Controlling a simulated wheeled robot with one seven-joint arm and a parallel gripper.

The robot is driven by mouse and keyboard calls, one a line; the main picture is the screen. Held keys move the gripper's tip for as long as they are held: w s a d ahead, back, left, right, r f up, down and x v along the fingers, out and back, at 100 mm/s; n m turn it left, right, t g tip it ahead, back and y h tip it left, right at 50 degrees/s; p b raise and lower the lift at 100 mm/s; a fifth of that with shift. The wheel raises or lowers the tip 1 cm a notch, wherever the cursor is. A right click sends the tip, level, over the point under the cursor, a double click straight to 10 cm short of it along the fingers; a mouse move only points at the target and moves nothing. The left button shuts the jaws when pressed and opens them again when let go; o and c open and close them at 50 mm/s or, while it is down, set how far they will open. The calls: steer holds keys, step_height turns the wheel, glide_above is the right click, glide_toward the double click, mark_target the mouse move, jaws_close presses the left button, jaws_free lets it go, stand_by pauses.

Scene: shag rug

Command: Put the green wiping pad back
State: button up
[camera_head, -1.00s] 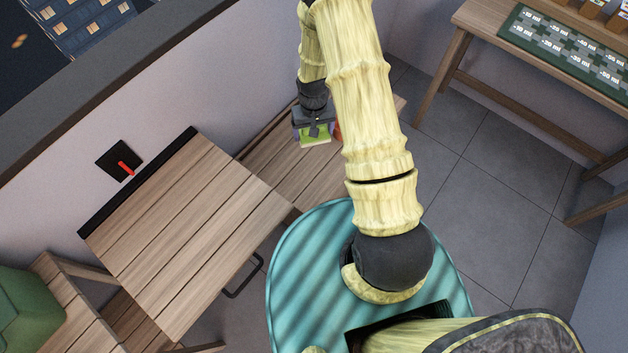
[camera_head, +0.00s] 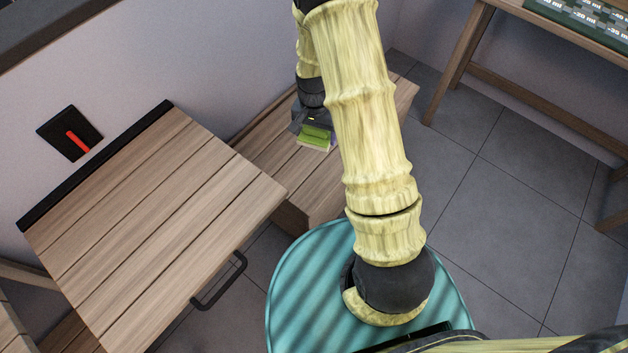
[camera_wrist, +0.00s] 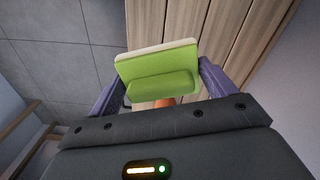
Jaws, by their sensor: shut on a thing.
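The green wiping pad (camera_head: 316,137) has a bright green face and a pale edge. My gripper (camera_head: 313,127) is shut on it, above a low wooden plank surface (camera_head: 322,189) by the wall. In the wrist view, the pad (camera_wrist: 156,62) sits between the two fingers of my gripper (camera_wrist: 157,85), its broad face tilted towards the camera. The plank surface lies beyond it; I cannot tell whether the pad touches it. A small orange thing (camera_wrist: 164,102) shows just below the pad in the wrist view, partly hidden by my gripper.
A plank-topped piece (camera_head: 140,220) with a black handle (camera_head: 220,284) stands at the left. A black wall plate with a red lever (camera_head: 76,141) is behind it. A wooden table (camera_head: 500,70) with a dark green mat (camera_head: 585,22) stands at the upper right. Grey tiled floor is free at the right.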

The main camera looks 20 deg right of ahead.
step_height(320, 180, down, 8)
steer(key=m+b, duration=0.3)
steer(key=b, duration=0.7)
steer(key=shift+s+a+r+m, duration=0.2)
steer(key=shift+a+m, duration=0.1)
steer(key=shift+m, duration=0.1)
steer(key=shift+r, duration=0.1)
steer(key=b, duration=0.3)
glide_above(314, 173)
steer(key=shift+w+f, duration=0.15)
steer(key=shift+f, duration=3)
steer(key=shift+f+b, duration=0.55)
steer(key=shift+f, duration=1.3)
steer(key=shift+f, duration=0.15)
